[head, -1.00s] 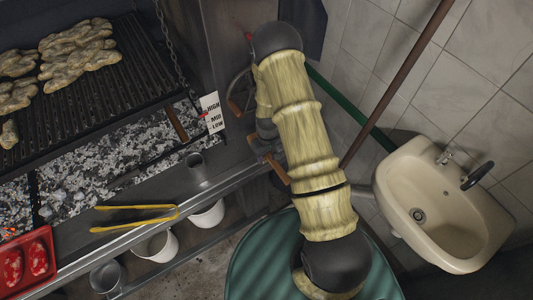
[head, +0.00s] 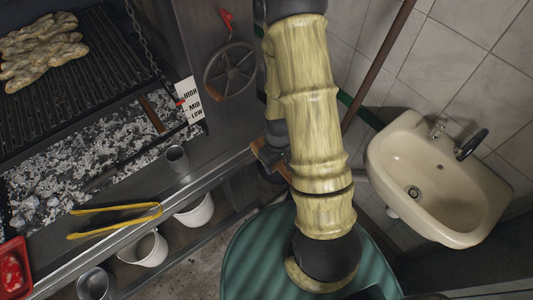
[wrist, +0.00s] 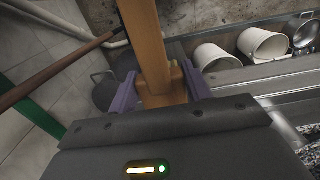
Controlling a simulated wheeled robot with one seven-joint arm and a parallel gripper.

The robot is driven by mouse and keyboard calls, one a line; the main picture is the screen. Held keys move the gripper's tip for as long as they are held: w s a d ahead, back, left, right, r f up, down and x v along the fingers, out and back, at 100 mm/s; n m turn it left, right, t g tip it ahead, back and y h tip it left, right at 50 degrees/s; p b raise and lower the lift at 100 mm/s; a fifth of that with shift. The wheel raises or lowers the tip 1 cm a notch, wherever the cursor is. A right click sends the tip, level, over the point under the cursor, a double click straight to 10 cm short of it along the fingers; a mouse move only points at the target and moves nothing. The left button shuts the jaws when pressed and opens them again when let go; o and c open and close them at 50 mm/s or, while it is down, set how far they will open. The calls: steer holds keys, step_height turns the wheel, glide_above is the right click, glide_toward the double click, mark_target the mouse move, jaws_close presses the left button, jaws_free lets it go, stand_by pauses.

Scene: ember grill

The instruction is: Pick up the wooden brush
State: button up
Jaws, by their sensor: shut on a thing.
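The wooden brush (wrist: 145,38) shows in the wrist view as an orange-brown wooden bar running up from my gripper to the top edge. My gripper (wrist: 160,86) is shut on it, with one purple finger on each side. The brush's far end is out of the wrist view. In the head view, a brown wooden part of the brush (head: 268,157) shows at the left edge of my arm, above the grill's front ledge. My gripper is mostly hidden there.
The grill ledge holds yellow tongs (head: 115,217) and a metal cup (head: 177,159). White buckets (head: 194,209) hang below it. A handwheel (head: 230,70) is behind. A sink (head: 440,180) is at right, and a brown pole (head: 380,62) stands near the wall.

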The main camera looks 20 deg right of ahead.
mark_target(287, 173)
steer(key=s, duration=0.1)
steer(key=s+d+p, duration=0.1)
steer(key=s, duration=0.1)
steer(key=shift+s+r, duration=0.1)
steer(key=shift+r, duration=0.05)
steer(key=shift+s+d+p, duration=0.25)
steer(key=shift+s+p, duration=0.3)
steer(key=shift+s, duration=0.25)
